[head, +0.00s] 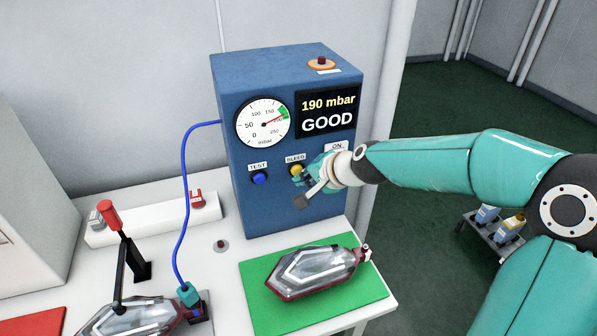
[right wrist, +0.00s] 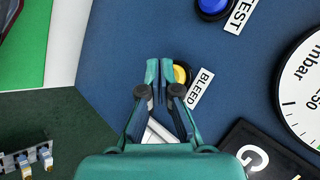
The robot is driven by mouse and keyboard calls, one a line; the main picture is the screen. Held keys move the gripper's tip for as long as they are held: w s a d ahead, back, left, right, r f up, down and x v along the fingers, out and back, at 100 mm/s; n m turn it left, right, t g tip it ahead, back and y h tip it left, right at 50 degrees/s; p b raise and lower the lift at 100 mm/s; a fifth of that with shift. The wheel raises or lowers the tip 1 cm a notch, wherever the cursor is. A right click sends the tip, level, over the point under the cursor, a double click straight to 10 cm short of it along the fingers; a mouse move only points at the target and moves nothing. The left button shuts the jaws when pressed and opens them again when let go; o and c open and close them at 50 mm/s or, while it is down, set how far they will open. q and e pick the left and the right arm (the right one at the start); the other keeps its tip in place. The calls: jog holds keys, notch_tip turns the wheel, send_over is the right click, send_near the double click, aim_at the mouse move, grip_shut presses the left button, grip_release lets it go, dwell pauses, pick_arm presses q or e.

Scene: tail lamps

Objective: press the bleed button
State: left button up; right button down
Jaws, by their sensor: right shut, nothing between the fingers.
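The yellow bleed button (head: 295,169) sits under the BLEED label on the front of the blue test box (head: 270,212). The gauge (head: 263,123) points into its green zone and the display (head: 327,111) reads 190 mbar, GOOD. My right gripper (head: 300,178) is shut and empty, with its fingertips at the button. In the right wrist view the closed fingertips (right wrist: 160,72) partly cover the yellow button (right wrist: 180,75), which shows beside them. I cannot tell whether they touch it. My left gripper is not in view.
The blue TEST button (head: 259,179) is left of the bleed button. An orange-based red button (head: 322,62) is on top of the box. A tail lamp (head: 315,272) lies on the green mat (head: 262,318). A blue hose (head: 183,190) runs down left of the box.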

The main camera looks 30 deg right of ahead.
jog(key=shift+w+d, duration=0.1)
jog(key=shift+w, duration=0.4)
dwell(0.5)
jog(key=shift+s, duration=0.15)
jog(key=shift+s+a, duration=0.2)
jog(key=shift+s, duration=0.55)
jog(key=shift+s+a+b, duration=0.2)
jog(key=shift+s, duration=0.6)
jog(key=shift+s+a+b, duration=0.2)
jog(key=shift+s, duration=0.65)
jog(key=shift+s+a+b, duration=0.2)
jog(key=shift+s, duration=0.6)
